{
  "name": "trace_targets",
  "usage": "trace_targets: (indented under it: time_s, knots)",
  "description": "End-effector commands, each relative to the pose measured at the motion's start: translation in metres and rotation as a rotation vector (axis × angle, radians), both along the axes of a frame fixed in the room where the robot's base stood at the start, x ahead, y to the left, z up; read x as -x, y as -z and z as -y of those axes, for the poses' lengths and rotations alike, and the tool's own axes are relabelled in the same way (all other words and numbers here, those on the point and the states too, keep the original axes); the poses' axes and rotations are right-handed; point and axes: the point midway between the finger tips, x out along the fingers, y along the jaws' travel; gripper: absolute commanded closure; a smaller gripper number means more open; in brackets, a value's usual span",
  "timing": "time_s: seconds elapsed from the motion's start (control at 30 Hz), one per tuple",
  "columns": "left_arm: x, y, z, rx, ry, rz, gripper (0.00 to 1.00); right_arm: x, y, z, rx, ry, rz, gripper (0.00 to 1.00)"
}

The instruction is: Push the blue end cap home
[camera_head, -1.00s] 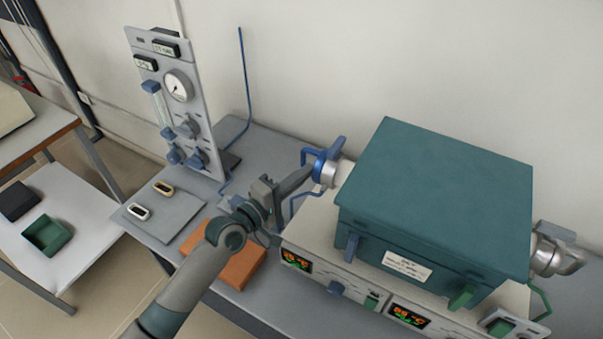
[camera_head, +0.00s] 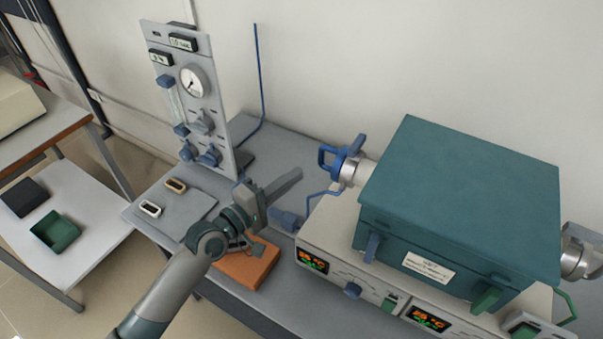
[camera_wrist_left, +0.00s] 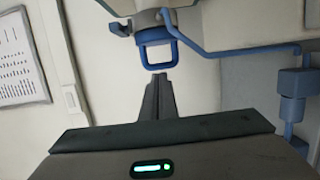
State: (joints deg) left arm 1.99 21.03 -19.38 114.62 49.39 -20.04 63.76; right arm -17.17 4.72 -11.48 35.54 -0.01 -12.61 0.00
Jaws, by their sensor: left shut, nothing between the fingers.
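The blue end cap (camera_head: 343,159) with its loop handle sits against the silver collar (camera_head: 355,172) on the left end of the tube at the teal furnace (camera_head: 460,195). I cannot tell whether it is fully seated. In the left wrist view the cap's blue loop (camera_wrist_left: 158,52) is just beyond my fingertips. My left gripper (camera_head: 296,174) is shut and empty, left of the cap, with a gap between them. It also shows in the left wrist view (camera_wrist_left: 160,78), pointing at the loop. My right gripper is out of view.
A gauge panel (camera_head: 190,100) stands at the back left. A blue gas line (camera_head: 260,80) rises behind the bench. A grey mat (camera_head: 180,220) holds two small ring-like parts. An orange block (camera_head: 250,268) lies below my left gripper. A side table (camera_head: 85,215) holds two trays.

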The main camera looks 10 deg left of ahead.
Motion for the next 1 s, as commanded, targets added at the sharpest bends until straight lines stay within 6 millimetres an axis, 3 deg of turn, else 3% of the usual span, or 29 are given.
trace_targets:
  time_s: [0.3, 0.73, 1.0]
  knots:
    - [0.033, 0.001, -0.024, -0.001, -0.001, 0.001, 1.0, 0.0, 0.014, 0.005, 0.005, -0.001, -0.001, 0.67]
    - [0.036, 0.0, -0.027, -0.001, 0.0, 0.001, 1.0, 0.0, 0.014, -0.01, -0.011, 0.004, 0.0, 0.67]
    - [0.037, 0.001, -0.026, -0.009, 0.001, 0.0, 1.0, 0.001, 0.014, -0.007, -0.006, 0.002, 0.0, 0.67]
